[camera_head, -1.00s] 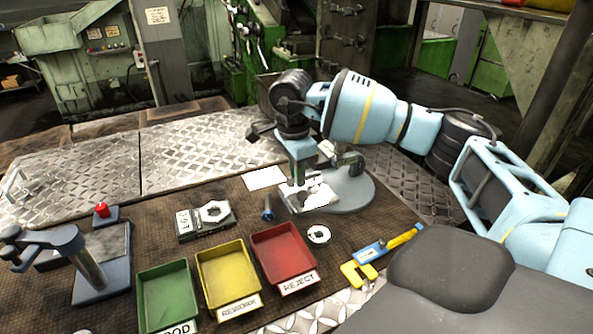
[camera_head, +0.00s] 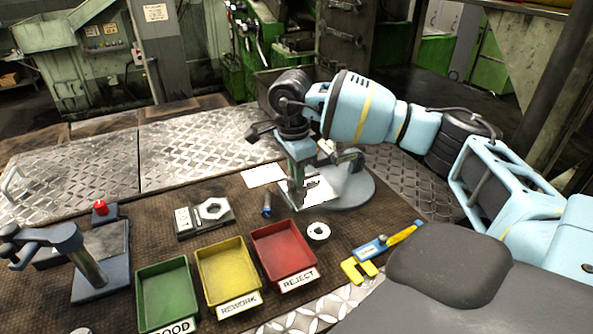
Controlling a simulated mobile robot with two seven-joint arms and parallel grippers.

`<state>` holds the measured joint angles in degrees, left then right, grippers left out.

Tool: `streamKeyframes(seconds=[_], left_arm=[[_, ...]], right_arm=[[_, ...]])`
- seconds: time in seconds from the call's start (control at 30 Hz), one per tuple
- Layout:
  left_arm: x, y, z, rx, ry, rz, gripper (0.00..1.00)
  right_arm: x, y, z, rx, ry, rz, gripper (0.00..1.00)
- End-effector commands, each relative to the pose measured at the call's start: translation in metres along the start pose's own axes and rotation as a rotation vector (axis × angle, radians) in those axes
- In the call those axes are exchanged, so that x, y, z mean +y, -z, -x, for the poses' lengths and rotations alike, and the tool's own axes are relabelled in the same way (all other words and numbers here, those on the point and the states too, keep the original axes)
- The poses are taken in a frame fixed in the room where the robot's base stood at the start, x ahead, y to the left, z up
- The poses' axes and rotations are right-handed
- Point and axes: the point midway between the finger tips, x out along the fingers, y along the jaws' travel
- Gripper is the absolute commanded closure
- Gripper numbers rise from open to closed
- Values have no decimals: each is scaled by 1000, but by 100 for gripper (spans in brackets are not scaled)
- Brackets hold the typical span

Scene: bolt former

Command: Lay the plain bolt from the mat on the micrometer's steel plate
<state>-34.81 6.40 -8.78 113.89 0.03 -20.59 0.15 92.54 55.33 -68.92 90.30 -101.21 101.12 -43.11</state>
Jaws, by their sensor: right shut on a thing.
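My right gripper (camera_head: 299,183) reaches down over a grey round-based stand (camera_head: 358,195), which I take for the micrometer. Its fingers are at the bright steel plate (camera_head: 322,188) on the left part of the stand. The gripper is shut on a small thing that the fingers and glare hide. It fits the plain bolt, which I see nowhere else, but I cannot tell whether it touches the plate. A dark blue bolt (camera_head: 267,205) stands on the brown mat (camera_head: 225,185) left of the stand. My left gripper is not in view.
Green (camera_head: 165,296), yellow (camera_head: 228,274) and red (camera_head: 283,252) trays line the front. A white ring (camera_head: 318,231) and a yellow-and-blue gauge (camera_head: 366,262) lie right of them. A plate gauge (camera_head: 204,216), red button (camera_head: 100,208) and lever device (camera_head: 90,268) stand left. A white card (camera_head: 264,175) lies behind.

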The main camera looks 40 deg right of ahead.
Motion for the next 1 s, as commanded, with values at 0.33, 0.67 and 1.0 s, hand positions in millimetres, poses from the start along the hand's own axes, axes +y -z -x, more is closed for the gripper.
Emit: streamKeyframes(seconds=[0.33, 0.67, 1.0], left_arm=[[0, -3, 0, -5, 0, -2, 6], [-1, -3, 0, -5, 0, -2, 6], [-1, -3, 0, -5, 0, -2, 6]], right_arm=[[0, 0, -6, -1, 1, 0, 100], [0, 0, -6, 0, 1, 0, 81], [0, 0, -6, 0, 0, 0, 62]])
